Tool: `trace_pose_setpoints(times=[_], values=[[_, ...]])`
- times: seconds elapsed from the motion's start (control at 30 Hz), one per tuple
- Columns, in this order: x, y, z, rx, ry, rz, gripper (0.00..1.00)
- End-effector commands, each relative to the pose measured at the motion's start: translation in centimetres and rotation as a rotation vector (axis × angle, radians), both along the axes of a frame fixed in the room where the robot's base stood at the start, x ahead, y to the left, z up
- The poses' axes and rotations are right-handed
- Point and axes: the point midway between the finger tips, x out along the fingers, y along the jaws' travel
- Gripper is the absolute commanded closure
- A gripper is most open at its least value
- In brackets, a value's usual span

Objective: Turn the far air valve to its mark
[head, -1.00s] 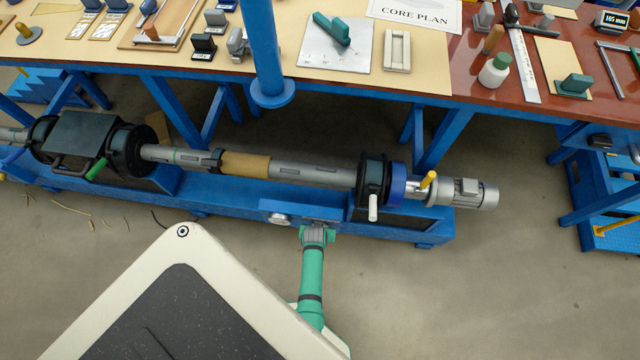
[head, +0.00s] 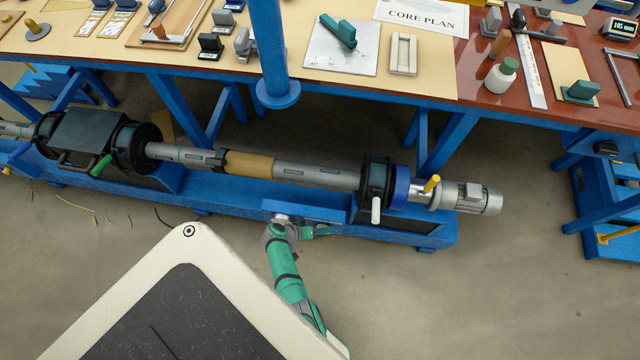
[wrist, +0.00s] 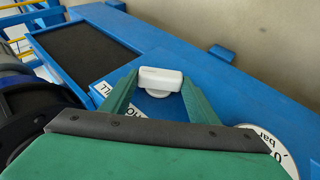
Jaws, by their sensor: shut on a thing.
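A white air valve handle (wrist: 161,79) sits on the blue machine face in the wrist view. My gripper (wrist: 160,88) has a green finger at each end of it and is shut on it. The handle lies crosswise in that view. I cannot tell whether this is the far valve, and its mark cannot be made out. In the head view my gripper (head: 326,231) points right along the front of the blue winder bed (head: 230,200); the handle is hidden there.
A round white gauge marked "bar" (wrist: 270,146) is beside my gripper, partly covered. The winder's shaft (head: 315,174) runs above the bed, with a white-handled clamp (head: 376,208) to the right. A workbench (head: 430,80) stands behind. The floor right of my arm is clear.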

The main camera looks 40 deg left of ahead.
Motion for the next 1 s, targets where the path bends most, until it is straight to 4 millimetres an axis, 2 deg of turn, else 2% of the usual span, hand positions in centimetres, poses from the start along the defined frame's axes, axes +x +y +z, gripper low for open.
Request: trace_pose_setpoints(times=[0.4, 1.0], values=[[0.12, 0.24, -0.03, -0.118, -0.075, -0.002, 0.68], [0.04, 0.17, -0.16, -0.145, -0.09, -0.006, 0.68]])
